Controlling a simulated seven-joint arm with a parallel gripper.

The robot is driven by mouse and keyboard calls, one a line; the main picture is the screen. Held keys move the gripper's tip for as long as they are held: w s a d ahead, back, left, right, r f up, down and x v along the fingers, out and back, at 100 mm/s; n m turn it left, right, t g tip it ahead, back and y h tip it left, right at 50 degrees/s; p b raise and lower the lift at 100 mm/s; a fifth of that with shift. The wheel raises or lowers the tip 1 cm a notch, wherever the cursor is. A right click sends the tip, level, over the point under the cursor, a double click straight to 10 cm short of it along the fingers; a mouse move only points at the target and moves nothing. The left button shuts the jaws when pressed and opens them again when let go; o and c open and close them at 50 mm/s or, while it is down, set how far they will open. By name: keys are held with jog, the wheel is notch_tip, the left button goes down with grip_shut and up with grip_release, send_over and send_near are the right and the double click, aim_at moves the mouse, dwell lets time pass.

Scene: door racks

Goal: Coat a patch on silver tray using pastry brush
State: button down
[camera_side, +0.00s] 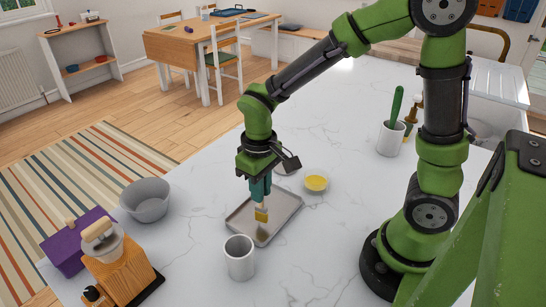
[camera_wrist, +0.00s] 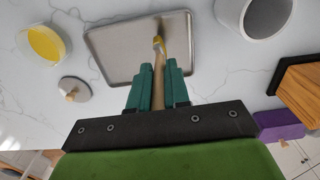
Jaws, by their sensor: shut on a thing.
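My gripper (camera_side: 259,190) points down over the silver tray (camera_side: 284,213) and is shut on the pastry brush (camera_side: 261,215). In the wrist view, the teal fingers of my gripper (camera_wrist: 158,78) clasp the wooden handle of the brush (camera_wrist: 158,46). Its yellowish bristles point down at the tray (camera_wrist: 112,46), over the middle part in the side view. I cannot tell if they touch it. A faint yellowish tint shows below the bristles in the side view, perhaps a reflection. A small bowl of yellow liquid (camera_side: 316,183) stands beside the tray, also in the wrist view (camera_wrist: 43,43).
A grey bowl (camera_side: 146,203), a wooden block (camera_side: 120,268) and a purple box (camera_side: 78,240) are at left. A small lid (camera_wrist: 75,91) lies near the tray. A utensil holder (camera_side: 390,139) stands behind at right.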

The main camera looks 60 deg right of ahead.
jog(key=a+r, duration=0.3)
jog(key=r, duration=0.3)
jog(key=shift+a+r, duration=0.15)
jog(key=shift+r, duration=0.15)
dwell(0.5)
dwell(0.7)
